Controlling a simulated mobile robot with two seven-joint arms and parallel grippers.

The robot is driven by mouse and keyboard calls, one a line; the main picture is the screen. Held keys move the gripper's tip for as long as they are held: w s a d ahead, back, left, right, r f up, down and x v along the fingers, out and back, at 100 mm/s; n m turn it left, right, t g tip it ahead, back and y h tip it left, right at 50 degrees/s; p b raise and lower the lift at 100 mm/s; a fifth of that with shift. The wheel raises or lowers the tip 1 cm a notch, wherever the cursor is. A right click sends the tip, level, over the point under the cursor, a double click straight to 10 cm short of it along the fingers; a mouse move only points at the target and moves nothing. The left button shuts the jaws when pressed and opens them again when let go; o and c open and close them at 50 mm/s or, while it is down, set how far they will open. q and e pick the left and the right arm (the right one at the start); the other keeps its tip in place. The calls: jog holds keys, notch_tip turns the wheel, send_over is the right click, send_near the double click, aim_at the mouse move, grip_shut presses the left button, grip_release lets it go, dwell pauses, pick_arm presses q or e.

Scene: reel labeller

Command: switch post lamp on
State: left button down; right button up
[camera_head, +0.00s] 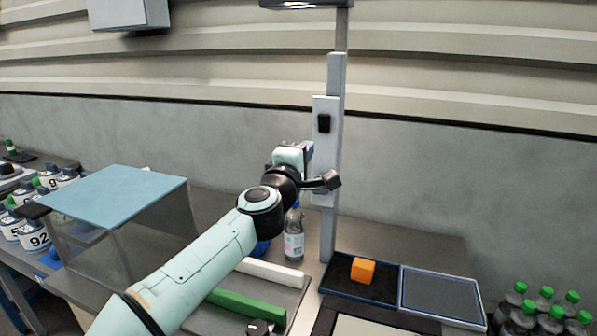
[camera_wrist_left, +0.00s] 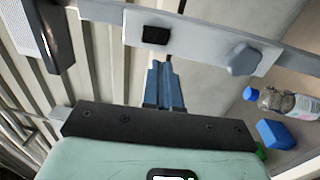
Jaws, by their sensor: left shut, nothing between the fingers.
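The grey post (camera_head: 335,75) stands at the back of the bench. The lamp (camera_head: 305,4) at its top is cut off by the upper edge; I cannot tell surely whether it is lit. A pale plate on the post carries a black switch (camera_head: 323,123). In the left wrist view the black switch (camera_wrist_left: 156,34) and a grey knob (camera_wrist_left: 243,60) sit on the plate. My left gripper (camera_head: 309,149) is beside the plate, lower than the switch. Its blue fingers (camera_wrist_left: 160,66) are shut, empty and point toward the switch; contact is not clear.
A bottle (camera_head: 294,236) stands behind my left arm near the post. An orange block (camera_head: 363,269) lies in a dark tray, with another tray (camera_head: 441,292) to its right. A blue-topped clear box (camera_head: 115,190) is at left. Several green-capped bottles (camera_head: 552,318) stand at lower right.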

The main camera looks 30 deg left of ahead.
pick_arm(q)
jog(key=v, duration=0.4)
jog(key=shift+d+r+b, duration=0.1)
jog(key=shift+r+b, duration=0.05)
jog(key=shift+b, duration=0.2)
